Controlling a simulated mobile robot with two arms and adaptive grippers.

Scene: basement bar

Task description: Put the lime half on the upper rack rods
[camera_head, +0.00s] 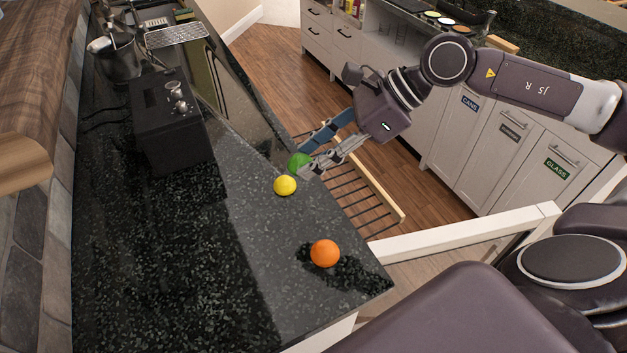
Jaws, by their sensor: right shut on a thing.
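The green lime half (298,161) is at the fingertips of my right gripper (310,165), just past the right edge of the dark counter in the picture. My right gripper is shut on it, and the fingers hide part of it. Its cut face cannot be made out. A rack with dark rods (352,194) and a light wooden frame (384,191) lies beyond the counter edge, beneath and to the right of the gripper. The gripper and forearm cover part of the rack. My left gripper is not in view.
A yellow lemon (285,185) sits on the speckled counter (240,265) close to the lime half. An orange (324,253) lies nearer the front corner. A black appliance (170,125) stands at the back left. White cabinets (480,150) line the far side of the wooden floor.

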